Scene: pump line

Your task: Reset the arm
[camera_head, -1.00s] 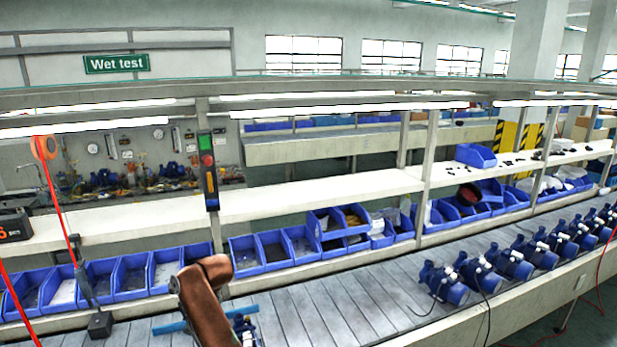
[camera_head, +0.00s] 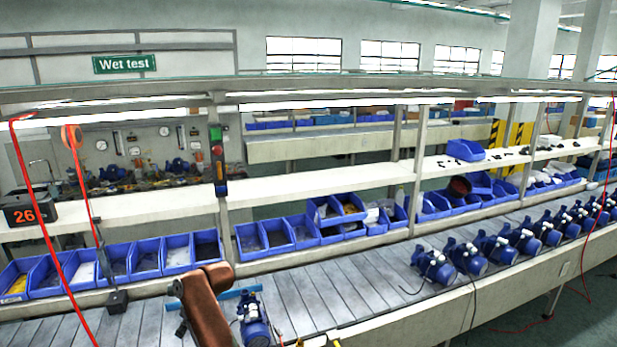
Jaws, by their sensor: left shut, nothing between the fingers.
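My left arm, brown, rises from the bottom edge left of centre and bends in front of the conveyor. A small dark part at its left side looks like my left gripper (camera_head: 181,327); it is mostly hidden, shut and holds nothing. A blue pump (camera_head: 252,322) stands on the conveyor just right of my arm, apart from the dark part. A blue bar (camera_head: 236,294) lies behind the arm and is partly covered by it.
A grey slatted conveyor (camera_head: 340,289) runs across, with several blue pumps (camera_head: 468,257) at right. Blue bins (camera_head: 146,262) line its back below a white shelf (camera_head: 300,188). Red hoses (camera_head: 52,240) and a dark hanging tool (camera_head: 117,301) are at left. The middle conveyor is clear.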

